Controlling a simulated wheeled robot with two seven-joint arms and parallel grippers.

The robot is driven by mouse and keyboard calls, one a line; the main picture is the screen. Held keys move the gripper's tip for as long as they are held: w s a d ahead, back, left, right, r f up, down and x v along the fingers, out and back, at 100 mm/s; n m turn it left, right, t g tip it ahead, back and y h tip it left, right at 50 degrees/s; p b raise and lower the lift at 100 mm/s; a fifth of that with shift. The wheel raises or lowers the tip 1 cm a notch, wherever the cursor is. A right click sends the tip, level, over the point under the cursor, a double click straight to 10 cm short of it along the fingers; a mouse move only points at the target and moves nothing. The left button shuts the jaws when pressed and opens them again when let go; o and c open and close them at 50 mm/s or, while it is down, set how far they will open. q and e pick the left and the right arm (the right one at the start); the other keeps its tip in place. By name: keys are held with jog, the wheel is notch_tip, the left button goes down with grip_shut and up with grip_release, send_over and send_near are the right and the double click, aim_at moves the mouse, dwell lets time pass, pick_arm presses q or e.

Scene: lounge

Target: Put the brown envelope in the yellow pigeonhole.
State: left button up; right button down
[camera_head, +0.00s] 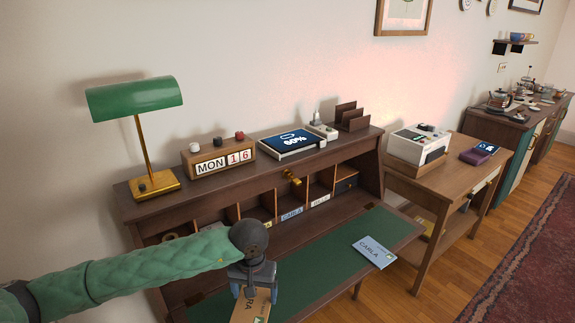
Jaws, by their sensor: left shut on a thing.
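My left gripper (253,284) is shut on a brown envelope (249,309) in front of the desk. The envelope hangs below the fingers with part of a name showing, and its lower part runs out of the picture. The row of pigeonholes (278,203) lies at the back of the desk, under its top. A small yellowish label (267,225) shows just right of my left wrist. A bluish label (291,214) and a pale label (320,201) follow to the right. My arm hides part of the left pigeonholes. My right gripper is out of view.
A light blue envelope (374,251) lies on the green desk surface (335,257). The desk top carries a green lamp (135,97), a calendar block (218,162), a tablet (291,144) and a dark letter rack (352,118). A side table (448,163) stands to the right.

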pick_arm(q)
jog(key=w+a+f+n, duration=0.1)
jog(key=a, duration=1.1)
jog(key=shift+f+n, duration=0.25)
jog(key=shift+n, duration=0.15)
